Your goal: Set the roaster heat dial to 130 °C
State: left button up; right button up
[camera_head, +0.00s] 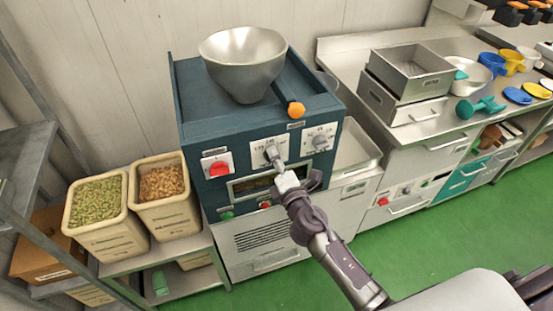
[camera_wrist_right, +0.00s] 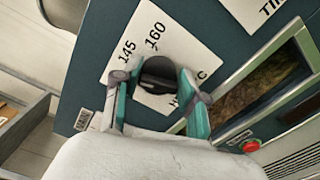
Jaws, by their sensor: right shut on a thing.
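The roaster is a dark blue machine (camera_head: 190,120) with a metal bowl (camera_head: 244,62) on top. Its heat dial (camera_head: 271,154) is on a white plate in the middle of the front panel, and my right gripper (camera_head: 278,168) reaches it from below. In the right wrist view, the dark round heat dial (camera_wrist_right: 158,72) sits between the two teal fingers of my right gripper (camera_wrist_right: 158,88), which is shut on it. The plate (camera_wrist_right: 185,38) shows 145 and 160 beside the dial; the other numbers are hidden. I cannot tell where the pointer stands. My left gripper is not in view.
A red switch (camera_head: 219,168) is left of the heat dial and a grey timer dial (camera_head: 320,141) is right. A window (camera_head: 240,188) lies below. An orange knob (camera_head: 296,109) sits on the top edge. Bins of nuts (camera_head: 105,236) stand left; a steel counter (camera_head: 345,48) stands right.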

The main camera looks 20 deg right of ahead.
jog(key=n+p, duration=0.1)
jog(key=n, duration=0.5)
jog(key=shift+a, duration=0.1)
jog(key=shift+n, duration=0.3)
dwell(0.3)
jog(key=o, duration=1.1)
jog(key=shift+o, duration=0.2)
jog(key=s, duration=1.2)
jog(key=shift+d, duration=0.25)
